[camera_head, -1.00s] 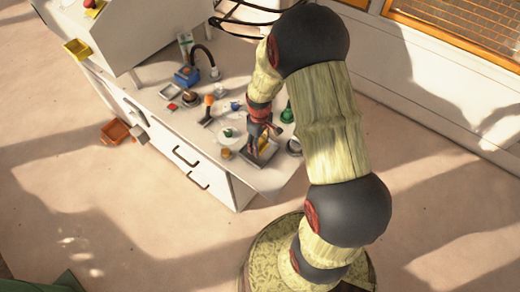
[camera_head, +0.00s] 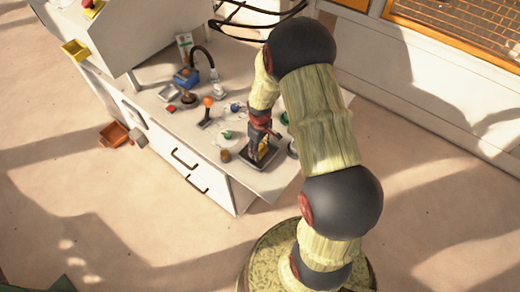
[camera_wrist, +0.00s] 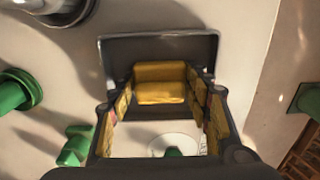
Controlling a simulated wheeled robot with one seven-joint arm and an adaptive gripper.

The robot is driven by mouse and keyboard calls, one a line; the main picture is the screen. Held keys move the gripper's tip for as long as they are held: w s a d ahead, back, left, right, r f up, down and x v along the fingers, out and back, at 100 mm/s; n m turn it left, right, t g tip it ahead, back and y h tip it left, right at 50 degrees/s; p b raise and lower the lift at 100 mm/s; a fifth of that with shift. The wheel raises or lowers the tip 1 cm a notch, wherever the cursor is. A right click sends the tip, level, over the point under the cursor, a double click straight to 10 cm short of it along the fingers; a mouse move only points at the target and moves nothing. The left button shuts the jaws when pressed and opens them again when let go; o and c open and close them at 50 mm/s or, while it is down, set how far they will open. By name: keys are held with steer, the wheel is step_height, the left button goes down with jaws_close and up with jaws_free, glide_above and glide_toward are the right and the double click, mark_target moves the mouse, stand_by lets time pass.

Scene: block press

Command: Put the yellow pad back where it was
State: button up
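The yellow pad (camera_wrist: 160,84) shows between my fingertips in the wrist view, over a dark shallow tray (camera_wrist: 160,42). In the head view, the yellow pad (camera_head: 264,149) shows at the tray (camera_head: 268,163) near the counter's front right end. My gripper (camera_head: 254,154) reaches down to it there. In the wrist view, the two fingers of my gripper (camera_wrist: 160,90) stand apart, one on each side of the pad, with little or no gap. Contact is not clear. The pad's underside is hidden, so I cannot tell if it rests on the tray.
Green-topped items (camera_head: 227,134) and a small brown knob (camera_head: 225,155) stand left of the tray. An orange-topped lever (camera_head: 208,102) and a blue box (camera_head: 186,77) stand farther back. A round grey part (camera_head: 293,148) is close to the right.

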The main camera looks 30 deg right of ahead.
steer(key=o, duration=0.5)
steer(key=shift+c, duration=0.2)
step_height(320, 180, up, 12)
steer(key=p, duration=0.4)
step_height(320, 180, up, 11)
steer(key=t, duration=0.1)
glide_above(260, 148)
steer(key=a, duration=0.4)
steer(key=s+a+r+m+t, duration=0.2)
steer(key=s+a+r, duration=0.15)
steer(key=r, duration=0.45)
steer(key=s+a+r+m+t, duration=0.1)
steer(key=s+a+r, duration=0.2)
steer(key=s+r, duration=0.2)
steer(key=s+a+r+m+t, duration=0.1)
steer(key=s+a+r, duration=0.2)
steer(key=s+r, duration=0.3)
steer(key=s, duration=0.5)
steer(key=shift+a+r+t, duration=0.3)
steer(key=shift+a, duration=0.1)
